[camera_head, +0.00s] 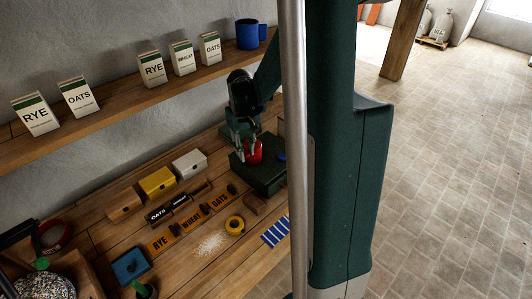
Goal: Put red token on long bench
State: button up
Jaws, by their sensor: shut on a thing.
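The red token (256,153) is between the fingers of my gripper (249,154), which is shut on it. I cannot tell whether the token touches the block. The fingers hide part of the token. The long bench (115,222) runs along the wall below the shelf, and my arm and column hide its right end.
A shelf (110,108) above holds several labelled packets and a blue mug (248,34). Bare wood shows between the items.

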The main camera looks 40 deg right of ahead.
jog(key=r+p, duration=0.2)
send_over(271, 165)
jog(key=shift+f, duration=0.25)
dwell(0.3)
jog(key=shift+f, duration=2.95)
jog(key=shift+f, duration=2.05)
jog(key=shift+f, duration=0.15)
jog(key=shift+o, duration=2)
